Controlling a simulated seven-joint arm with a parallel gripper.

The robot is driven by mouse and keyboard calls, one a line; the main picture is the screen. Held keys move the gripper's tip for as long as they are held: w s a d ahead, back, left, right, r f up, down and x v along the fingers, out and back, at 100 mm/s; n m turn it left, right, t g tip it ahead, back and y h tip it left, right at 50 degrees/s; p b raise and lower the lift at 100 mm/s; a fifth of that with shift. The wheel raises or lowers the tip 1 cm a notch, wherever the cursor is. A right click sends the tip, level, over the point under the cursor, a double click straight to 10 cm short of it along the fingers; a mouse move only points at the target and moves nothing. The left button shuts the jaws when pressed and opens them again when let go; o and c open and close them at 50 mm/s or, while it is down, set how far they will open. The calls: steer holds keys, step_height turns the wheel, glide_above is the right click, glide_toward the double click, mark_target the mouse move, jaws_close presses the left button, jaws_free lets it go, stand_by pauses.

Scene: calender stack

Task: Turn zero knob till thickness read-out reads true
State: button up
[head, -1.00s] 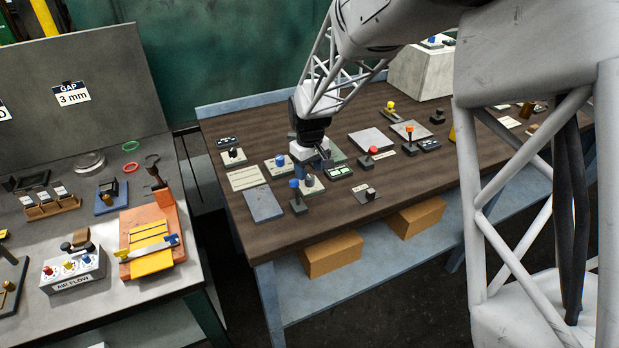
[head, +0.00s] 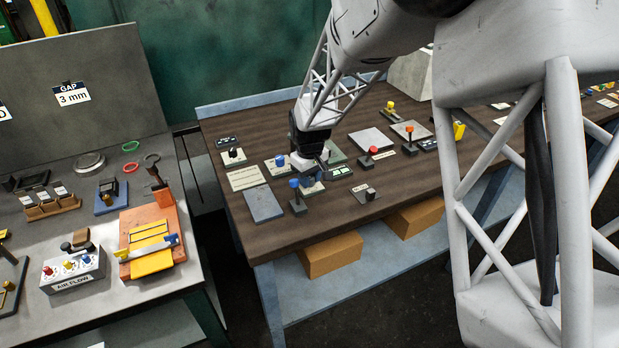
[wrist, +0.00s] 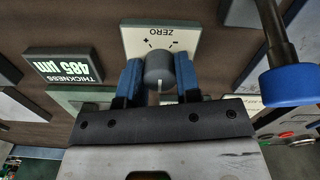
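The zero knob (wrist: 159,68) is a grey round knob with a pale pointer line, on a light plate marked ZERO (wrist: 185,42) with plus and minus signs. My gripper (wrist: 159,76) has its blue fingers on both sides of the knob, with no clear gap. The thickness read-out (wrist: 65,65) stands beside the plate, upside down in the wrist view, and seems to read 485 µm.
A blue-topped lever (wrist: 290,85) stands close to my gripper; it also shows in the head view (head: 296,195). A grey bench (head: 200,270) with other fixtures stands at the left.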

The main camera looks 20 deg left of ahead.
steer(key=shift+c, duration=0.6)
steer(key=shift+m, duration=0.4)
steer(key=m, duration=1)
steer(key=shift+m, duration=2.1)
steer(key=o, duration=0.9)
